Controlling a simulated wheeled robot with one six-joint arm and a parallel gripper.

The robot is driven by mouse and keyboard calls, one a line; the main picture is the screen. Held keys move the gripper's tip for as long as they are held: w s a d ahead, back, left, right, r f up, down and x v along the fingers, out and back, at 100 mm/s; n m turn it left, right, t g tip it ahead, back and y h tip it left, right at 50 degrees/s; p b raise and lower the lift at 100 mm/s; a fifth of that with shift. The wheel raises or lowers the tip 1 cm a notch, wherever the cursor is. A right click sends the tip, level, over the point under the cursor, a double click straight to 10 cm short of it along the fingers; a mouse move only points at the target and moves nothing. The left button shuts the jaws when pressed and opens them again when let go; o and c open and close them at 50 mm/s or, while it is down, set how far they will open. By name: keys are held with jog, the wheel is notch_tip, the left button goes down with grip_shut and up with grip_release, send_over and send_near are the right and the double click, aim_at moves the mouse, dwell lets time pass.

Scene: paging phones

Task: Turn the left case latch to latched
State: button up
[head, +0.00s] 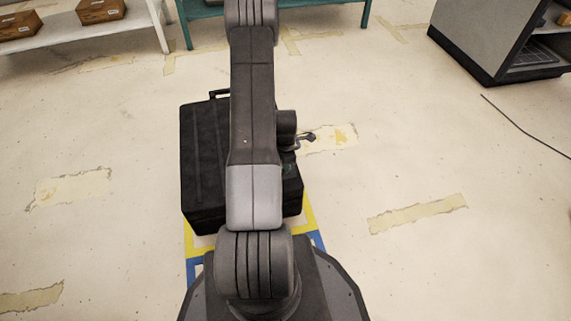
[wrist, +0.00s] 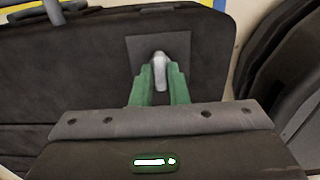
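A large black case (head: 203,150) lies on the floor in front of my base, partly hidden by my arm. In the wrist view, the case (wrist: 80,75) fills much of the picture. A silver-grey latch (wrist: 159,66) stands on a dark square plate (wrist: 180,45) near the case's edge. My gripper (wrist: 160,80) has its two green fingers close together, one on each side of the latch. The latch fills the narrow gap between the fingertips, and the fingers look shut on it. I cannot read its latched mark. The head view mostly hides the gripper.
Yellow and blue floor tape (head: 311,213) runs beside the case. A white bench with cardboard boxes (head: 100,10) stands at the far left, and a dark cabinet (head: 480,55) at the far right. A thin cable (head: 525,128) lies at right.

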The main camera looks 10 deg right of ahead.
jog(key=o, duration=0.3)
jog(key=shift+o, duration=0.2)
notch_tip(320, 180, up, 14)
jog(key=p, duration=0.4)
jog(key=shift+f, duration=0.2)
notch_tip(320, 180, down, 14)
jog(key=b, duration=0.4)
jog(key=shift+r, duration=0.25)
